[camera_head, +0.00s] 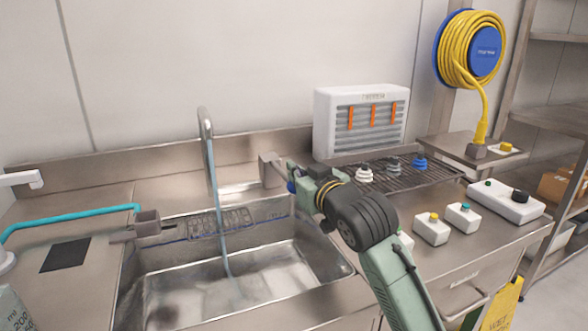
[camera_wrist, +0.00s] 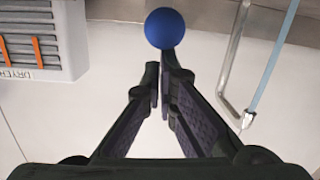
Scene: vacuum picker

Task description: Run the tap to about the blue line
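The tap spout (camera_head: 206,130) arches over the metal sink basin (camera_head: 140,265). A thin bluish water stream (camera_head: 222,230) falls from it into the basin; the upside-down wrist view also shows the stream (camera_wrist: 272,62) at the spout's mouth. A blue line (camera_head: 180,241) runs along the basin's inner back wall. The metal floor shows, and I cannot tell the water level. A blue ball knob (camera_head: 291,187) is beside the grey wall block; it also shows in the wrist view (camera_wrist: 165,28). My gripper (camera_wrist: 160,70) looks shut and empty, its fingertips close to the knob, contact unclear.
A wire rack (camera_head: 222,221) sits at the basin's back. A white dryer (camera_head: 360,120) stands behind a drain grid (camera_head: 400,178) with white and blue fittings. White button boxes (camera_head: 431,229) are on the right counter. A teal hose (camera_head: 70,217) lies left.

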